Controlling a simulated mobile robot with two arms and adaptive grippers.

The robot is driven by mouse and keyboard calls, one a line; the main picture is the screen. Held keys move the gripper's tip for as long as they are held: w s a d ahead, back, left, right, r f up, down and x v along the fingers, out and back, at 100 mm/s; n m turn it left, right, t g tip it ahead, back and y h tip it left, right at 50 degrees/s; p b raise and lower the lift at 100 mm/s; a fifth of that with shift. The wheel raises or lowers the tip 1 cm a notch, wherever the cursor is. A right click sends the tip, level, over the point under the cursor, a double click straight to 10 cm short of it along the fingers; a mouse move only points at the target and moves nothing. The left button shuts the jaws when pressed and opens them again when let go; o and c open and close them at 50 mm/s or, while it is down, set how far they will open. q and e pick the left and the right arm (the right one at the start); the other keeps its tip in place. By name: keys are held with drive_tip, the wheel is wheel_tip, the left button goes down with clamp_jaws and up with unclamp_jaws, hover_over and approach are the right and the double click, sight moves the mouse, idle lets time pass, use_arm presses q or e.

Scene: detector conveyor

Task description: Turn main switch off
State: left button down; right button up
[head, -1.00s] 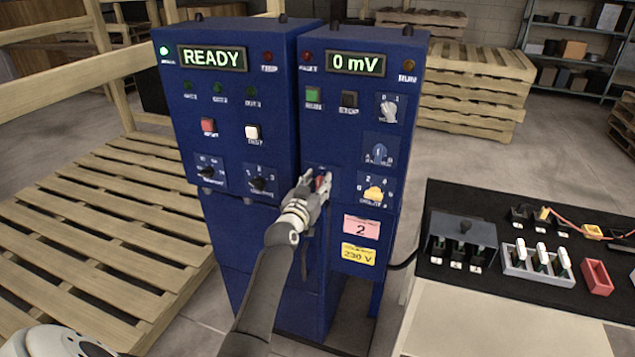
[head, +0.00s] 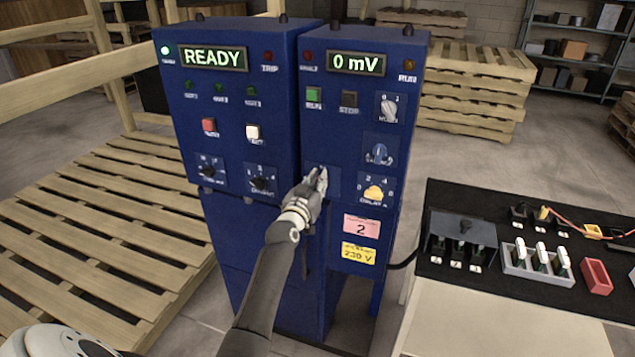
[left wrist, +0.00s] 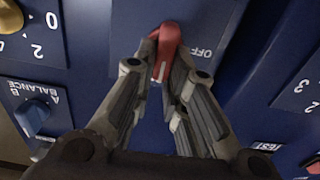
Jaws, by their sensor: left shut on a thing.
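The main switch is a red handle (left wrist: 168,42) with a white mark, on a blue plate marked OFF (left wrist: 200,52) in the left wrist view. My left gripper (left wrist: 164,62) is shut on the handle, with a finger on either side. In the head view my left gripper (head: 318,180) reaches the lower left of the right blue cabinet (head: 345,120); its fingers hide the red handle there. The left display (head: 212,59) reads READY and the right display (head: 356,63) reads 0 mV. My right gripper is not in view.
A yellow knob (head: 374,192) and a blue knob (head: 379,154) sit right of the gripper. The left cabinet (head: 230,95) adjoins. Pallets (head: 95,225) lie at left.

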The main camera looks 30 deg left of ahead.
use_arm(q)
drive_tip(key=shift+s+a+f+n+p, duration=0.15)
drive_tip(key=shift+a+f+n, duration=0.15)
drive_tip(key=shift+n, duration=2.65)
drive_tip(key=shift+w+a+f+n+p, duration=0.1)
drive_tip(key=shift+a+f+n, duration=0.15)
drive_tip(key=shift+n, duration=2.65)
drive_tip(key=shift+s+a+f+n+p, duration=0.15)
drive_tip(key=shift+a+f+n, duration=0.15)
drive_tip(key=shift+n, duration=2.65)
drive_tip(key=c, duration=1.5)
unclamp_jaws()
drive_tip(key=shift+o, duration=0.2)
drive_tip(key=shift+w, duration=0.1)
drive_tip(key=shift+f, duration=0.1)
